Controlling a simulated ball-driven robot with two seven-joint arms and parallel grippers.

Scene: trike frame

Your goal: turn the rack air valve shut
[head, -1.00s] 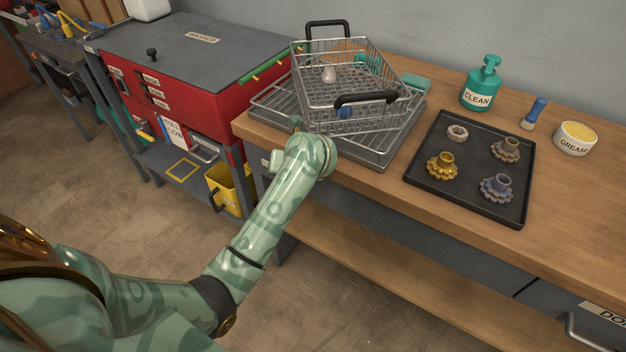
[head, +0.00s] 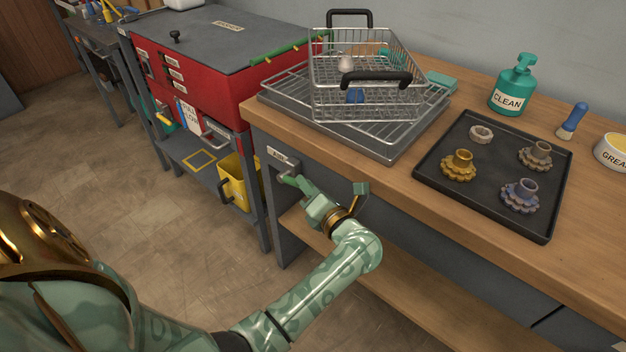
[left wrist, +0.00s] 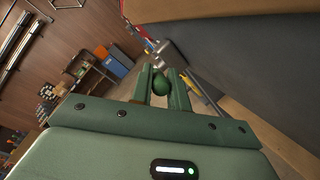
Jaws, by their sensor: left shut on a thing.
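A plate lettered AIR (head: 281,157) is on the end of the workbench, under the front left corner of its top. My left gripper (head: 294,181) is just below the plate. In the left wrist view, a round green knob, seemingly the air valve's handle (left wrist: 160,83), sits between the two fingers of my left gripper (left wrist: 163,78). The gripper is shut on it. Most of the valve body is hidden, so how far it is turned cannot be told. My right gripper is in neither view.
A wire basket (head: 365,105) stands on a rack and metal tray above. A black tray (head: 440,183) with several gears lies to the right. A red washer cabinet (head: 215,82) and a yellow bucket (head: 232,180) stand left of the bench. Floor left of the arm is clear.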

